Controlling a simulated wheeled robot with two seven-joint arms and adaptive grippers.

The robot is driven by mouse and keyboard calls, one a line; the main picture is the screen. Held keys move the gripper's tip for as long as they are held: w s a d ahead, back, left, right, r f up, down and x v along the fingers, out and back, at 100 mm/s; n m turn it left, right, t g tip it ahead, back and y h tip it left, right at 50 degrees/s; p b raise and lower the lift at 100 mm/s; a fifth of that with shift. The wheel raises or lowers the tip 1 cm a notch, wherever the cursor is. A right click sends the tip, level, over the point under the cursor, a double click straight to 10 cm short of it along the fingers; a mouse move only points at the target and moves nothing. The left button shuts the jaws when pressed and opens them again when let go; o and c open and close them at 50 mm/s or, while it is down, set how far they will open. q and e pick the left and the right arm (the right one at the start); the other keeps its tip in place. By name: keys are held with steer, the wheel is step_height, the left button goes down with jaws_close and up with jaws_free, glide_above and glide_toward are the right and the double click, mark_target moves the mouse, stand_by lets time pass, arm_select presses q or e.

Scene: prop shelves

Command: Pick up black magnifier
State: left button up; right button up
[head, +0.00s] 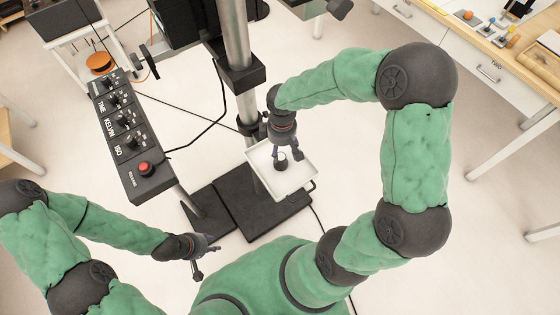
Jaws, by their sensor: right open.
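My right gripper (289,156) points down over a small white tray (296,184) on the stand, with its fingers apart. A small dark object (281,165) shows at its fingertips, low over the tray. It may be the black magnifier, but it is too small and too covered by the fingers to tell its shape, or whether the fingers touch it. My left gripper (207,262) hangs at the lower left, away from the tray, with its fingers spread and nothing between them.
A black control panel (131,135) with knobs and a red button (144,168) stands left of the tray. A metal pole (237,60) rises behind the tray. A wooden-topped workbench (500,50) with small items is at the upper right. Cables cross the pale floor.

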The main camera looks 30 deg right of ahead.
mark_target(281, 157)
steer(key=f+b, duration=0.1)
steer(key=f, duration=0.1)
steer(key=f+b, duration=0.1)
steer(key=f, duration=0.1)
steer(key=f+b, duration=0.1)
steer(key=f, duration=0.1)
steer(key=shift+w+f, duration=0.25)
steer(key=shift+f, duration=0.1)
steer(key=shift+r, duration=0.1)
jaws_close()
